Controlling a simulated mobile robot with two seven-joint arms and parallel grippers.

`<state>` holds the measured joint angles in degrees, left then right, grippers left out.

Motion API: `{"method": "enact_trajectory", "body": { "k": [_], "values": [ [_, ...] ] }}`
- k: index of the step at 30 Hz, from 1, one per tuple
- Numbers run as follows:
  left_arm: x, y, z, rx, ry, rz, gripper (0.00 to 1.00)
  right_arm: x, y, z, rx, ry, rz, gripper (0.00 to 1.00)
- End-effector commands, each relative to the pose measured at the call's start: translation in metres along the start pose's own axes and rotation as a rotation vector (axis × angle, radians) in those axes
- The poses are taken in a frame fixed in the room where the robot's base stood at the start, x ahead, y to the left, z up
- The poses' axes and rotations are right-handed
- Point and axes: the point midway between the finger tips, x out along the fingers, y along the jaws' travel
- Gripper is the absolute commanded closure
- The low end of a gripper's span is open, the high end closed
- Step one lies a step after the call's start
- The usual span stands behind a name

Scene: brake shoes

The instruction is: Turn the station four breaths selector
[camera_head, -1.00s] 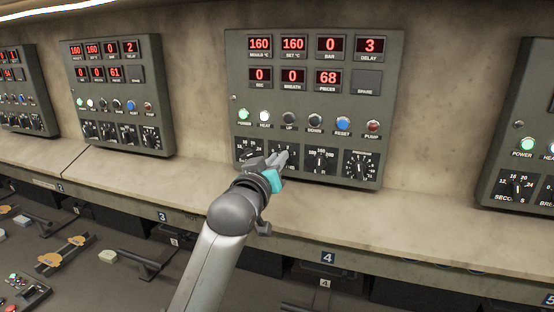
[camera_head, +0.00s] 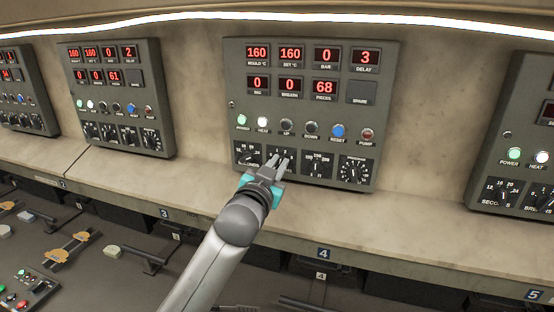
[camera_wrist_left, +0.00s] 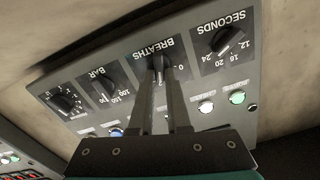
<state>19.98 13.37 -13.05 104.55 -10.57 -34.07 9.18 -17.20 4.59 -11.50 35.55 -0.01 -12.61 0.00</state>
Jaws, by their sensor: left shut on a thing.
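The station four panel (camera_head: 237,70) is the grey box at the centre of the head view, above the number 4 plate. Its breaths selector is a black knob, second from the left in the bottom row, mostly hidden there by my left gripper (camera_head: 280,163). In the left wrist view the breaths selector (camera_wrist_left: 158,63) appears upside down under its BREATHS label. The left gripper's two fingers (camera_wrist_left: 163,75) are shut on this knob, one on each side. My right gripper is not in view.
The seconds knob (camera_wrist_left: 222,40) and the bar knob (camera_wrist_left: 105,88) flank the breaths selector closely. Lit buttons (camera_head: 263,123) sit just above the knob row. A beige ledge (camera_head: 340,218) runs below the panel. Similar panels (camera_head: 115,95) stand to both sides.

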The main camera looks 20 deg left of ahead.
Motion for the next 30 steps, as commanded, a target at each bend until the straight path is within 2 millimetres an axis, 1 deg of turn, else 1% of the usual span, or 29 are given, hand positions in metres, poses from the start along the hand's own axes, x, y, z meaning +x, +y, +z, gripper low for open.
{"method": "enact_trajectory", "body": {
  "k": [7,19,20,21,27,28,30],
  "values": [
    [-0.0001,0.0008,-0.0005,0.056,0.001,0.001,1.00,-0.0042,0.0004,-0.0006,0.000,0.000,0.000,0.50],
    [0.0000,0.0009,-0.0002,0.062,0.002,0.001,1.00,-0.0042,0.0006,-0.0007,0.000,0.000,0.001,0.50],
    [0.0000,0.0009,-0.0002,0.062,0.002,0.001,0.84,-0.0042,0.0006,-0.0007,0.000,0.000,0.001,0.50],
    [0.0000,0.0009,-0.0002,0.062,0.002,0.001,0.80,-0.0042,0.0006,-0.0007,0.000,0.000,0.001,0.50],
    [0.0000,0.0008,-0.0002,0.061,0.001,0.000,0.57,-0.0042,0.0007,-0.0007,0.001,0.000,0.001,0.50],
    [0.0000,0.0008,-0.0002,0.061,0.001,0.000,0.55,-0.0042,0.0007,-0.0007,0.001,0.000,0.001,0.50],
    [0.0000,0.0008,-0.0002,0.061,0.001,0.000,0.55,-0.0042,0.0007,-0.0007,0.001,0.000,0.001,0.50]
  ]
}}
